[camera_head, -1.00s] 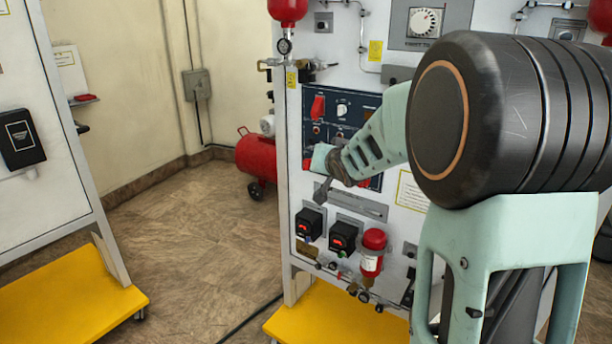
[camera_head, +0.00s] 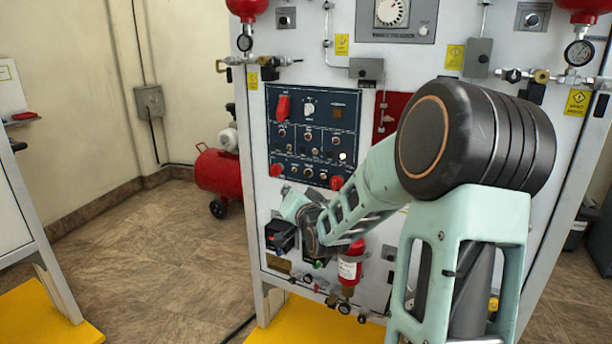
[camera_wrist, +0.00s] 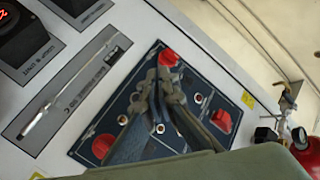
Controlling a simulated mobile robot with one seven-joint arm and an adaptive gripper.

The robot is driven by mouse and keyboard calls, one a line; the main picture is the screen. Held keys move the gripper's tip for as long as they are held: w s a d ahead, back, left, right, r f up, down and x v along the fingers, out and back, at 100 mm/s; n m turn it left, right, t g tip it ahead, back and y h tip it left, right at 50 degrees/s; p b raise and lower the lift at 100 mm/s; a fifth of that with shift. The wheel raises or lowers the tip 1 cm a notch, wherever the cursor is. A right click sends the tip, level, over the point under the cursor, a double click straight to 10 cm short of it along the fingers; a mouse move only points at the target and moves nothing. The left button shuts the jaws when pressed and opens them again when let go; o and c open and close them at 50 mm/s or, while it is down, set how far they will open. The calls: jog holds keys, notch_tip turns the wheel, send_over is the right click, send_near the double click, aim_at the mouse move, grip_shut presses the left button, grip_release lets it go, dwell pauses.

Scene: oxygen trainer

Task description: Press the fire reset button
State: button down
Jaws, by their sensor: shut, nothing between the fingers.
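The dark blue control panel (camera_head: 312,135) is on the white trainer board, with a red switch (camera_head: 283,106), a white knob (camera_head: 309,108) and rows of small switches and buttons. Its labels are too small to read, so I cannot tell which one is the fire reset button. In the wrist view the same panel (camera_wrist: 140,155) lies tilted, with several red controls and small silver buttons. My gripper (camera_wrist: 166,84) is shut and empty in front of it, hiding part of the panel. Contact cannot be told. In the head view my wrist is below the panel; the fingertips are not clear.
Below the panel are a black box with a red display (camera_head: 280,236) and a red cylinder (camera_head: 350,264). Gauges and valves line the board's upper part. A red compressor tank (camera_head: 217,172) stands on the floor behind at the left. The floor between the stands is open.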

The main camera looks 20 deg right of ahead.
aim_at(308, 173)
jog(key=shift+w, duration=0.1)
jog(key=shift+w+d+p, duration=0.25)
jog(key=shift+w+d, duration=0.65)
jog(key=shift+d, duration=0.25)
jog(key=shift+w+d+p, duration=0.25)
jog(key=shift+w+d, duration=0.6)
jog(key=shift+d, duration=0.3)
jog(key=shift+w+d+p, duration=0.25)
jog(key=shift+w+d, duration=0.65)
jog(key=shift+d, duration=0.25)
jog(key=shift+w+d, duration=0.25)
jog(key=shift+d, duration=0.05)
jog(key=shift+w+d, duration=0.25)
jog(key=shift+d, duration=0.1)
jog(key=shift+s+a, duration=0.5)
jog(key=shift+a, duration=0.1)
jog(key=shift+a, duration=0.1)
